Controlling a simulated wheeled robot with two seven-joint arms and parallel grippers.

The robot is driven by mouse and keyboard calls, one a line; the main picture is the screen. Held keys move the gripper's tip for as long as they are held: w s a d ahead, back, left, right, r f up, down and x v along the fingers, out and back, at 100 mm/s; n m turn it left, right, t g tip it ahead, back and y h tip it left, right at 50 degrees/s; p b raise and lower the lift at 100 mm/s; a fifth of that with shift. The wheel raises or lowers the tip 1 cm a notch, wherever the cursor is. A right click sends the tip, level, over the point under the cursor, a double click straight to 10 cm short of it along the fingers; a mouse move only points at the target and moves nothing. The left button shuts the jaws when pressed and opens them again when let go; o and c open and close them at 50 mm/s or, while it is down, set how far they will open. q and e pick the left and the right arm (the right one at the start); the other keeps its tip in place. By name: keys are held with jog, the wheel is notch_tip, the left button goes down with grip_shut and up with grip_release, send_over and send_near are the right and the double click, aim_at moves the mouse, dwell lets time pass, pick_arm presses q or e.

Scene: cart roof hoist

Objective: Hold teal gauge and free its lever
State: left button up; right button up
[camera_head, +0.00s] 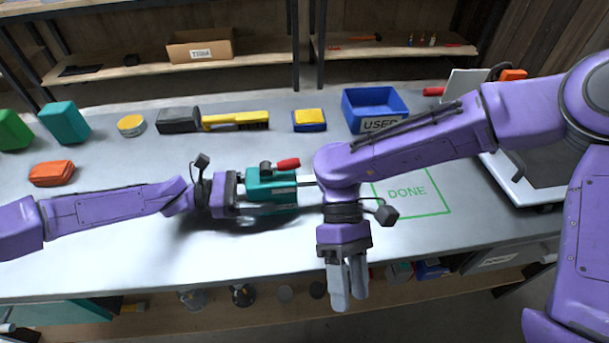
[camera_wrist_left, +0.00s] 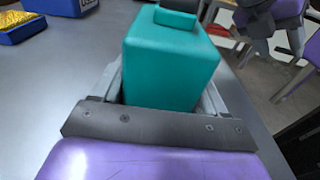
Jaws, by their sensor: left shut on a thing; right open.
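The teal gauge (camera_head: 270,189) is a boxy body with a red-handled lever (camera_head: 288,164) on its upper side and a grey rod sticking out to the right. My left gripper (camera_head: 247,192) is shut on the gauge from its left end, over the table. In the left wrist view the gauge (camera_wrist_left: 168,65) sits between the two fingers (camera_wrist_left: 160,100); its lever does not show clearly there. My right gripper (camera_head: 347,283) is open and empty, pointing down in front of the table's near edge, away from the lever. My right wrist hides the rod's far end.
A green DONE square (camera_head: 425,207) is marked on the table, right of the gauge. A blue USED bin (camera_head: 374,106), a yellow-and-blue sponge (camera_head: 309,120), a yellow brush (camera_head: 236,120) and a round tin (camera_head: 131,125) stand behind. An orange pouch (camera_head: 52,173) lies left.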

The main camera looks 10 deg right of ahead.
jog(key=w+d+r+n+t+h, duration=0.2)
jog(key=w+d+r+n+h, duration=0.2)
jog(key=w+d+r, duration=0.15)
jog(key=n+t+y, duration=0.5)
jog(key=t+y, duration=0.3)
jog(key=t, duration=0.1)
send_near(295, 159)
jog(key=f, duration=0.2)
jog(key=x, duration=0.7)
jog(key=shift+a+f, duration=0.2)
jog(key=shift+a, duration=0.15)
jog(key=c, duration=0.7)
jog(key=shift+r, duration=0.15)
